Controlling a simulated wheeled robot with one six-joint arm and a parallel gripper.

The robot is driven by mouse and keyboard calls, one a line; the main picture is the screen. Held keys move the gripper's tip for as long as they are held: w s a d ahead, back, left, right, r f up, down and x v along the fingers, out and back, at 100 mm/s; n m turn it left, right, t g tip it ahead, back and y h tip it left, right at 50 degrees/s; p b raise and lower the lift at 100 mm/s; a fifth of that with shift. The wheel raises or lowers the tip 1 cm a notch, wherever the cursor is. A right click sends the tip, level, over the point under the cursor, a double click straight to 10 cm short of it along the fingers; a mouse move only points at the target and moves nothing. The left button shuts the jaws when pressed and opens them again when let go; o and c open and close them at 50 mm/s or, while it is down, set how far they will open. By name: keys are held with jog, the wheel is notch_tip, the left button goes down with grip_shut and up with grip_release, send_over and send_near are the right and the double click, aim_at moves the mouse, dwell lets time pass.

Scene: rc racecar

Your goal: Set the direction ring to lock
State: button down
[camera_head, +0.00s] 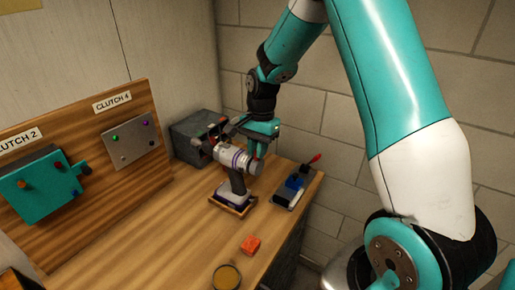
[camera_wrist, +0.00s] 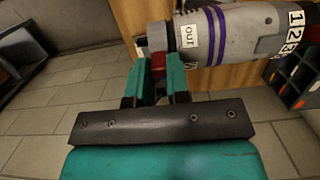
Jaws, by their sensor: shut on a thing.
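A grey power drill with purple stripes (camera_head: 232,157) stands upright in a wooden-edged stand (camera_head: 229,207). My gripper (camera_head: 258,150) is at the drill's right end in the head view. In the wrist view my gripper (camera_wrist: 159,68) is shut on a small red tab (camera_wrist: 158,61) beside the "OUT" ring. Other ring markings are mostly hidden by the right finger, so the lock mark cannot be read.
A dark grey box (camera_head: 192,137) stands behind the drill. A tray with a red-handled tool (camera_head: 296,186) lies to the right. An orange block (camera_head: 250,244) and a round cup (camera_head: 227,277) stand in front. The wooden clutch board (camera_head: 85,165) is at the left.

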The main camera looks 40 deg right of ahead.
jog(key=c, duration=1.1)
grip_release()
jog(key=r+b, duration=0.1)
jog(key=r, duration=0.4)
jog(key=d+r+b, duration=0.1)
jog(key=r, duration=0.5)
jog(key=w+d+r, duration=0.1)
jog(key=r, duration=0.5)
jog(key=shift+r+b, duration=0.15)
jog(key=shift+b, duration=0.25)
